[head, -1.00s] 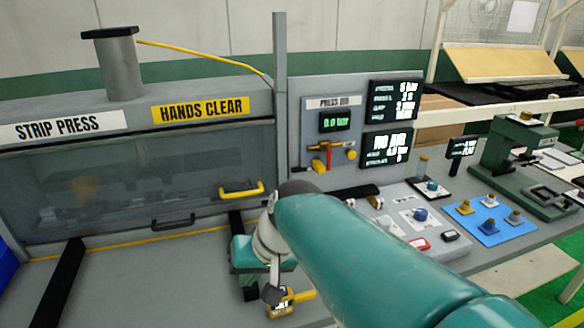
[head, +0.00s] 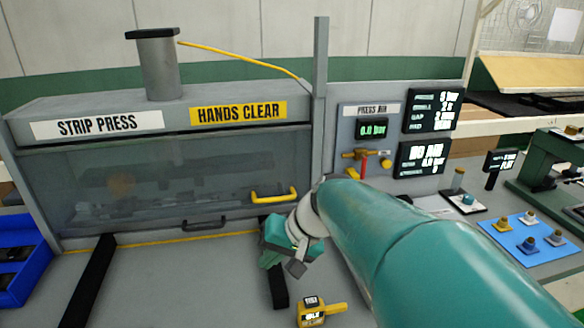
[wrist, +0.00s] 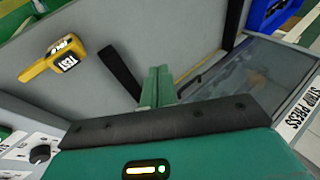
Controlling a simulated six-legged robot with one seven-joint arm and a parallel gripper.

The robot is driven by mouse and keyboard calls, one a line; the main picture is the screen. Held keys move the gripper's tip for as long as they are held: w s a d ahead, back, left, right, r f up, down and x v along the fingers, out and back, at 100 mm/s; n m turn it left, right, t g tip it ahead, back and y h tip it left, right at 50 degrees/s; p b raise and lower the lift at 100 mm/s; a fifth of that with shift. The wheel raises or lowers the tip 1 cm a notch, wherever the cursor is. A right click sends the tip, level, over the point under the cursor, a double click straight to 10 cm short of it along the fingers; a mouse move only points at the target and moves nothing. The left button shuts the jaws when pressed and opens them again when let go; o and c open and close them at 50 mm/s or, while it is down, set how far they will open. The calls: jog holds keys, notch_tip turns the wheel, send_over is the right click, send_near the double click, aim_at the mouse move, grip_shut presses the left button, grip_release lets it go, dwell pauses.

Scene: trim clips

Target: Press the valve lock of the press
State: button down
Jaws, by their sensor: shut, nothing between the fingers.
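The strip press (head: 60,165) stands at the left with a clear front guard and a yellow handle (head: 274,196). Its PRESS AIR panel (head: 345,125) is right of the post. The panel carries a brass valve with a red part (head: 362,157) and a small yellow piece (head: 386,164), perhaps the lock; my arm hides what is below. The gauge (head: 372,129) reads 0.0 bar. My gripper (head: 283,264) is over the bench in front of the press, left of and below the valve, apart from it. In the wrist view its fingers (wrist: 157,86) are together and empty.
A yellow test tool (head: 320,312) lies on the bench near my gripper; it also shows in the wrist view (wrist: 54,60). A blue bin (head: 28,258) is at the left. A blue mat (head: 522,238) with several small parts and a green machine (head: 552,165) are at the right.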

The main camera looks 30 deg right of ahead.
jog(key=w+d+m+t+y, duration=0.1)
jog(key=w+d+m+t, duration=0.3)
jog(key=d, duration=0.6)
jog(key=w+d+m+t+y, duration=0.1)
jog(key=w+d+m+t, duration=0.15)
jog(key=w+d, duration=0.55)
jog(key=s+d+f+m+t+h, duration=0.1)
jog(key=s+d+m+t+h, duration=0.1)
jog(key=d, duration=0.7)
jog(key=s+d+f+m+t+h, duration=0.2)
jog(key=d+m+h, duration=0.1)
jog(key=d, duration=0.6)
jog(key=s+d+f+m+t+h, duration=0.1)
jog(key=s+d+m+t+h, duration=0.1)
jog(key=d, duration=0.7)
jog(key=shift+f+h, duration=0.4)
jog(key=shift+d+t, duration=0.1)
jog(key=shift+t, duration=0.15)
